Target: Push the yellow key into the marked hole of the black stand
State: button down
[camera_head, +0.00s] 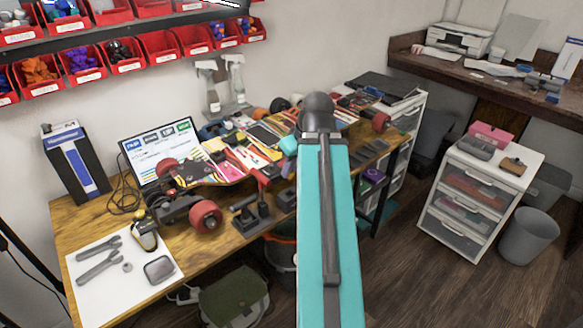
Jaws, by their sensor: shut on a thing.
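A small black stand (245,222) sits near the front edge of the wooden workbench, left of my teal arm. A red part stands up at its right side; its hole cannot be made out at this size. I cannot pick out the yellow key. My arm fills the middle of the view, with its dark joint at the top. A short teal piece shows at the joint's left. My gripper cannot be made out; the arm seems to hide it.
The workbench (70,215) holds a skateboard (200,178) with red wheels, a laptop (160,150), spray bottles (238,80) and a white mat (100,295) with grey tools. Red bins (88,65) hang above. A white drawer unit (465,200) and a grey bin (528,238) stand right, with open floor before them.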

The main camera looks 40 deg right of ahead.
aim_at(292, 175)
jog(key=shift+f+b, duration=1.7)
jog(key=shift+f, duration=0.15)
jog(key=shift+f+b, duration=1.65)
jog(key=shift+b, duration=0.05)
dwell(3.2)
jog(key=c, duration=1.5)
grip_release()
jog(key=shift+c, duration=0.2)
jog(key=shift+o, duration=0.4)
jog(key=shift+o, duration=1)
jog(key=shift+r, duration=0.1)
